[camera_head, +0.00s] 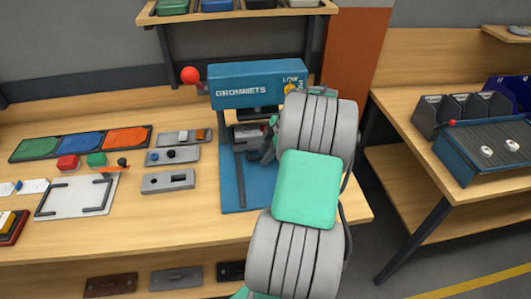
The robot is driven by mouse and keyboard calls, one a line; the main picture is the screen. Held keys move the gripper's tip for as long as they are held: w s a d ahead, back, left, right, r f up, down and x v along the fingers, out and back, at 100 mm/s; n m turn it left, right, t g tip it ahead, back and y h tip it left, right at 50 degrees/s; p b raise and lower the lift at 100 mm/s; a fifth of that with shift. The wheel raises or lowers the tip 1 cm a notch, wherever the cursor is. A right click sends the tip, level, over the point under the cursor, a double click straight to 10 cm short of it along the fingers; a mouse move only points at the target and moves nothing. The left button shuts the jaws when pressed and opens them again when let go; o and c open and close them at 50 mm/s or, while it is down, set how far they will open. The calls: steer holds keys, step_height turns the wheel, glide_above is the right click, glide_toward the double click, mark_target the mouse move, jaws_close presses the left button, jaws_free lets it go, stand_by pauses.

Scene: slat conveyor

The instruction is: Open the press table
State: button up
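The blue grommet press (258,85) stands on the wooden bench, with "GROMMETS" on its front and a yellow knob near the word "LOW". A red ball knob (190,75) sticks out at its upper left. Under the head, a grey block (247,132), which looks like the press table, sits above the blue base plate (233,190). A dark upright bar stands in front of it. My gripper (266,148) is dark and small beside the grey block's right side. My arm hides much of it and the press's right side. I cannot tell whether it touches the block or whether its fingers are open.
Coloured trays (80,144), grey fixture plates (168,181) and a white board with black handles (76,197) lie left of the press. A shelf with bins (240,14) hangs above. At right, another bench holds a slat conveyor (490,148) and grey bins (452,112).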

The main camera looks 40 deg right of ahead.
jaws_close()
stand_by(1.4)
